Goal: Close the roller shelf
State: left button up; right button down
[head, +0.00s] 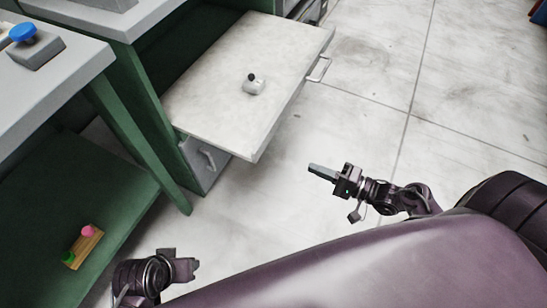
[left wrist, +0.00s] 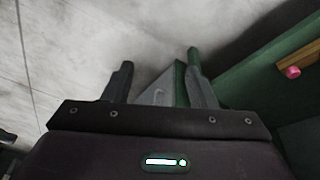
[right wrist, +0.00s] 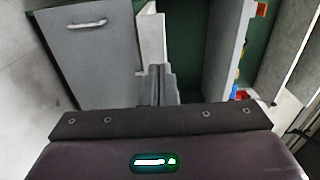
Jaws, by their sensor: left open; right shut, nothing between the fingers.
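The roller shelf (head: 225,80) is a pale flat board pulled out from a green cabinet (head: 125,100) in the head view. It has a metal handle (head: 320,70) on its right front edge. A small whitish piece with a dark knob (head: 254,85) rests on the board. My right gripper (head: 311,168) is shut and empty, to the right of the shelf's near corner and apart from it. Its fingers also show closed in the right wrist view (right wrist: 163,82). My left gripper (head: 197,266) is low in the head view, away from the shelf; its fingers are spread in the left wrist view (left wrist: 160,68).
A grey drawer (head: 205,160) with a handle sits under the shelf. A grey-topped bench (head: 85,65) at left carries a blue-knobbed piece (head: 35,45). Its green lower shelf (head: 60,190) holds a wooden block (head: 83,247).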

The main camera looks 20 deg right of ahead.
jog(key=b, duration=0.3)
send_near(261, 146)
jog(key=x, duration=0.6)
pick_arm(q)
jog(key=shift+w+d+m+t+h, duration=0.1)
jog(key=shift+w+d+t+h, duration=0.15)
jog(key=shift+d, duration=0.35)
jog(key=shift+w+d+m+t+h, duration=0.1)
jog(key=shift+w+d+t+h, duration=0.1)
jog(key=shift+d+t+h, duration=0.3)
jog(key=shift+w+d+m+t+h, duration=0.1)
jog(key=shift+w+d+t, duration=0.1)
jog(key=shift+d, duration=0.5)
pick_arm(e)
jog(key=shift+w+a, duration=0.3)
jog(key=shift+a, duration=0.05)
jog(key=shift+w+r, duration=0.1)
